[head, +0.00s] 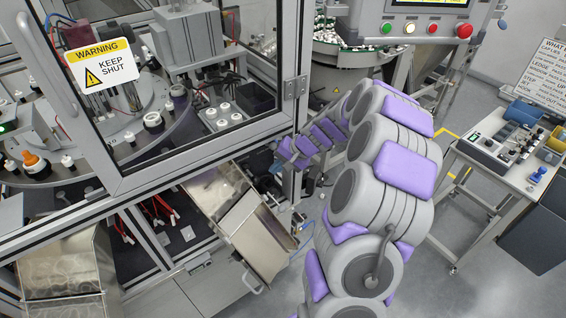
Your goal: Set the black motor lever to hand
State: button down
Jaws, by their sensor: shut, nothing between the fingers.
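My gripper (288,153) is small in the head view, beside the cell's front corner post, below the door latch. It is shut and empty. I cannot make out the black motor lever. The area around my gripper is dark and cluttered, and my arm and the post cover part of it. I cannot tell whether my gripper touches anything there.
The glazed door with a warning sign (102,62) stands in front of a turntable (105,160). A metal chute (250,232) slopes below my gripper. A control panel (428,28) hangs above my arm.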

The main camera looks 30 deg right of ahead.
aim_at(258, 179)
jog(key=shift+w+b+x, duration=0.25)
jog(key=shift+b+x, duration=0.45)
jog(key=shift+x, duration=3.1)
jog(key=shift+r, duration=0.2)
jog(key=shift+t, duration=0.6)
jog(key=shift+s+d+f+b, duration=0.1)
jog(key=shift+s+f+b, duration=0.05)
jog(key=shift+f+b, duration=0.85)
jog(key=shift+s+d+f+b, duration=0.1)
jog(key=shift+s+f+b, duration=0.05)
jog(key=shift+f+b, duration=0.85)
